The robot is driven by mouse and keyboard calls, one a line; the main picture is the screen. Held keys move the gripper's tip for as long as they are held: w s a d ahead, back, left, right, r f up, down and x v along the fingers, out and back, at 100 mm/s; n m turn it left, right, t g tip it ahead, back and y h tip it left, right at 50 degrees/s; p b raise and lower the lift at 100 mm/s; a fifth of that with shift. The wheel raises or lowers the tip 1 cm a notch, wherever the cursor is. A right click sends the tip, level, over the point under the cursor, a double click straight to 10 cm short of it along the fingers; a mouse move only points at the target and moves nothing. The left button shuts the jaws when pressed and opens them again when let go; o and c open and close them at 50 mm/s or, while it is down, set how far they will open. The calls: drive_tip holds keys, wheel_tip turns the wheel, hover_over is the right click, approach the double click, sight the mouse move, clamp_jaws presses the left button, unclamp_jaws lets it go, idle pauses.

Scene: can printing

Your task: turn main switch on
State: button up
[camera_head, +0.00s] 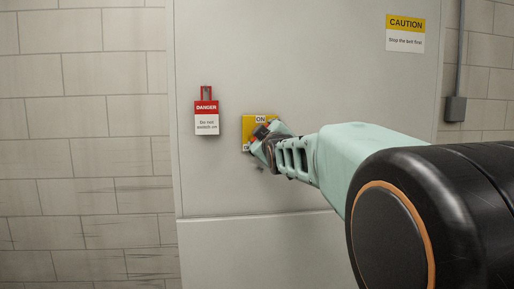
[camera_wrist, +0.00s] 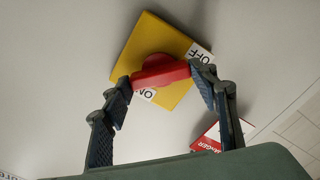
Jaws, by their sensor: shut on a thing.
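The main switch is a red rotary handle (camera_wrist: 160,72) on a yellow square plate (camera_wrist: 182,97), mounted on a grey cabinet front. The plate also shows in the head view (camera_head: 248,124), partly covered by my gripper. I cannot tell which label the handle points to.
A red-and-white danger tag (camera_head: 206,118) hangs on the cabinet (camera_head: 225,185) just left of the switch; it also shows in the wrist view (camera_wrist: 209,138). A yellow caution sign (camera_head: 405,33) is at upper right. A block wall (camera_head: 80,150) lies left.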

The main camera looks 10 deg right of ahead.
drive_tip(key=shift+n+b, duration=2.65)
drive_tip(key=shift+n, duration=1.55)
drive_tip(key=shift+r, duration=0.1)
drive_tip(key=o, duration=1.2)
drive_tip(key=shift+c, duration=0.2)
